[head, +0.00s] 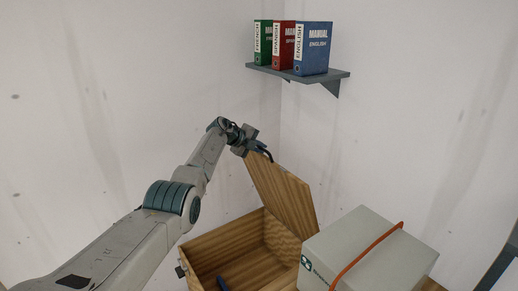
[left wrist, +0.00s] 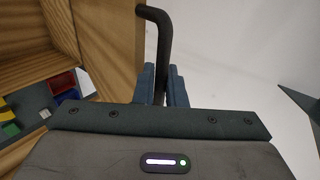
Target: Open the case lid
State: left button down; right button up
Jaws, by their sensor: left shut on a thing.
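A wooden case (head: 240,248) stands low in the middle of the head view. Its lid (head: 282,193) is raised and tilted, hinged on the right side of the case, so the inside is visible. My left gripper (head: 262,150) is at the top edge of the lid, shut on a dark bent handle. The handle (left wrist: 157,40) runs between the blue finger pads in the left wrist view, where my left gripper (left wrist: 162,85) shows close up. A small dark blue thing (head: 222,284) is at the case's front. My right gripper is not in view.
A grey box (head: 365,245) with an orange strap stands right of the case, close to the lid. A wall shelf (head: 300,74) holds a green, a red and a blue manual (head: 313,48) above. Small coloured bins (left wrist: 62,84) show at lower left in the wrist view.

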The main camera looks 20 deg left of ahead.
pick_arm(q)
jog(key=c, duration=1.6)
grip_release()
jog(key=shift+d+f, duration=0.1)
jog(key=shift+f, duration=0.05)
jog(key=shift+s+a, duration=0.1)
jog(key=shift+a, duration=0.1)
jog(key=shift+v, duration=1.1)
jog(key=shift+b+v, duration=1.15)
jog(key=shift+v, duration=3)
jog(key=shift+d, duration=0.15)
